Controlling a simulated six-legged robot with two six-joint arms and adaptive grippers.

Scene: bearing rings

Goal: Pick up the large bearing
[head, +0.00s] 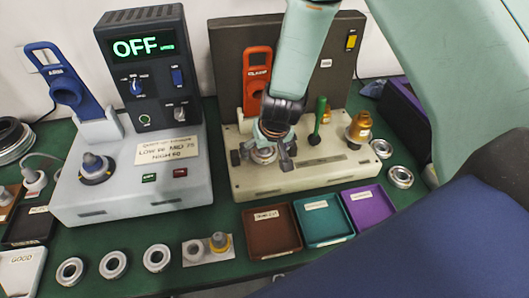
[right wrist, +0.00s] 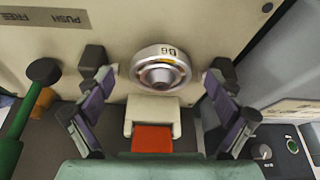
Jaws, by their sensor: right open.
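A metal bearing ring (right wrist: 160,68) with a dark marking on its side sits at the cream fixture (head: 310,178) in the right wrist view. In the head view the bearing (head: 263,154) shows below my right gripper (head: 268,146), partly covered by the fingers. My right gripper (right wrist: 156,82) is open, with one finger on each side of the bearing and gaps between. I cannot tell from its size whether this is the large one. Other rings lie on the green table: several along the front (head: 113,265) and two at the right (head: 400,177). My left gripper is not in view.
A green-handled lever (head: 319,118) and a brass part (head: 359,128) stand on the fixture, close to the right gripper. Brown (head: 271,250), teal (head: 324,240) and purple (head: 368,222) trays lie in front. A grey tester (head: 135,190) with an OFF display stands left.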

